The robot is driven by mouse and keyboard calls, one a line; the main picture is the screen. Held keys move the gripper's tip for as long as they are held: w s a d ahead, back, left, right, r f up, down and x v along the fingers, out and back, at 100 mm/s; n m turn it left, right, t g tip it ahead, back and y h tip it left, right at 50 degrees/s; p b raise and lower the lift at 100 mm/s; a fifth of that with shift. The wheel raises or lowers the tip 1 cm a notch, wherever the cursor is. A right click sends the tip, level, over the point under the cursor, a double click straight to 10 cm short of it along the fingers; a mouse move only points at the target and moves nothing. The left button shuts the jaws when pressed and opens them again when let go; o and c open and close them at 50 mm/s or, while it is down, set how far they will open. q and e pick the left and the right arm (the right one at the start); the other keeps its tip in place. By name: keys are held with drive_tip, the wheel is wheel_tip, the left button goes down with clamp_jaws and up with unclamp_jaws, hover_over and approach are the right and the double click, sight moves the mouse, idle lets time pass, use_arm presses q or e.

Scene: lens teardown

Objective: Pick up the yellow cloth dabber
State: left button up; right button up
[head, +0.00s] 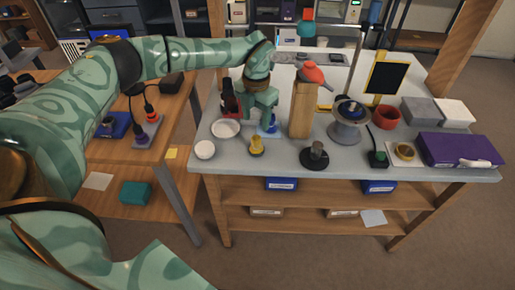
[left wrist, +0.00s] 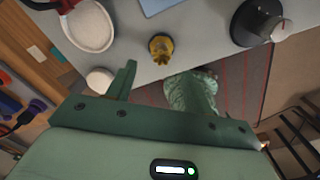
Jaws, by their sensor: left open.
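The yellow cloth dabber (head: 257,146) stands near the front edge of the light grey bench top (head: 220,164), between a white dish and a dark round stand. It also shows in the left wrist view (left wrist: 161,47), beyond my open jaws and not between them. My left gripper (head: 260,119) is open, pointing down above the bench, a little behind the dabber and apart from it. A blue item (head: 270,128) shows beside its fingers. My right gripper is in neither view.
A white dish (head: 226,128) and a small white bowl (head: 205,149) sit left of the dabber. A wooden block with a red top (head: 302,105) and a dark round stand (head: 316,156) are to its right. The bench's front edge is close to the dabber.

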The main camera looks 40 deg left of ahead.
sight(256, 138)
use_arm(q)
wheel_tip(256, 138, down, 5)
drive_tip(key=shift+r+b, duration=0.2)
drive_tip(key=shift+b, duration=0.3)
drive_tip(key=f+b, duration=0.1)
drive_tip(key=f, duration=0.1)
drive_tip(key=f+b, duration=0.1)
drive_tip(key=f, duration=0.2)
drive_tip(key=shift+s+d+f, duration=0.1)
drive_tip(key=shift+s+d, duration=0.05)
drive_tip(key=shift+s, duration=0.05)
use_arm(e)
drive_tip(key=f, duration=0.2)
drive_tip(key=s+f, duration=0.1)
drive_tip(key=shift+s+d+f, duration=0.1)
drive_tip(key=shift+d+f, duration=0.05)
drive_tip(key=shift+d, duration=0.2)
use_arm(q)
drive_tip(key=c, duration=1.1)
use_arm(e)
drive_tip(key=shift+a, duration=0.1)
